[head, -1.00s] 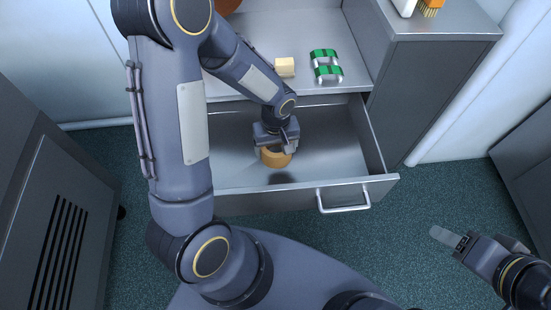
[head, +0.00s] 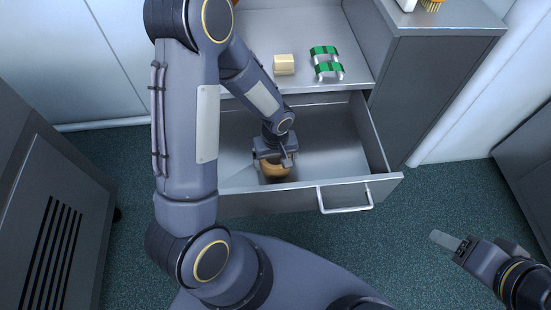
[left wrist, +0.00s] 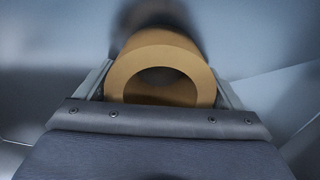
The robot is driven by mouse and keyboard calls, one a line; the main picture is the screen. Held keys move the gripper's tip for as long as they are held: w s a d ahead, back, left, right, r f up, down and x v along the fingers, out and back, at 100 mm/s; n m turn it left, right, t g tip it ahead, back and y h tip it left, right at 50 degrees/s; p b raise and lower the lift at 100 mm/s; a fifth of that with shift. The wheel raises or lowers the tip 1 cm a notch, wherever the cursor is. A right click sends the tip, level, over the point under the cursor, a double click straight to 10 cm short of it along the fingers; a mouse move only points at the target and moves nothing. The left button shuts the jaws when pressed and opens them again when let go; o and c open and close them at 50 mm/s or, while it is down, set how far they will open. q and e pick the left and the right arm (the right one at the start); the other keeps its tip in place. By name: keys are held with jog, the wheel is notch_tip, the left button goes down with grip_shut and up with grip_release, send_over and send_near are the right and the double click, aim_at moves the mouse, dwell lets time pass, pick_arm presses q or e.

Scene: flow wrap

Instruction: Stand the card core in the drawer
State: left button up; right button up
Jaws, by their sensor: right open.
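The card core (head: 275,171) is a brown, thick-walled ring-ended tube inside the open grey drawer (head: 335,140), near its front panel. My left gripper (head: 273,162) reaches down into the drawer and is shut on the core. In the left wrist view, the core (left wrist: 160,48) sits between the two fingers, its round open end facing the camera. A dark, blurred shadow lies just beyond it. Whether its lower end touches the drawer floor is hidden. My right gripper (head: 452,243) is open and empty, outside the drawer at the lower right.
A cream block (head: 284,65) and a green-banded pack of white pieces (head: 326,62) lie on the grey surface above the drawer. The drawer's handle (head: 345,199) juts out in front. The right part of the drawer floor is clear.

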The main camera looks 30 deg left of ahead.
pick_arm(q)
jog(key=shift+o, duration=1)
jog(key=shift+r+p, duration=0.35)
jog(key=shift+r, duration=0.15)
notch_tip(320, 180, up, 11)
jog(key=p, duration=0.4)
jog(key=s+r+m+t+h, duration=0.3)
jog(key=s+r+m+t, duration=0.2)
jog(key=s+r, duration=1)
notch_tip(320, 180, up, 2)
jog(key=shift+s+a+r+m+t+h, duration=0.15)
jog(key=shift+s+m+t+h, duration=0.2)
jog(key=shift+m, duration=0.25)
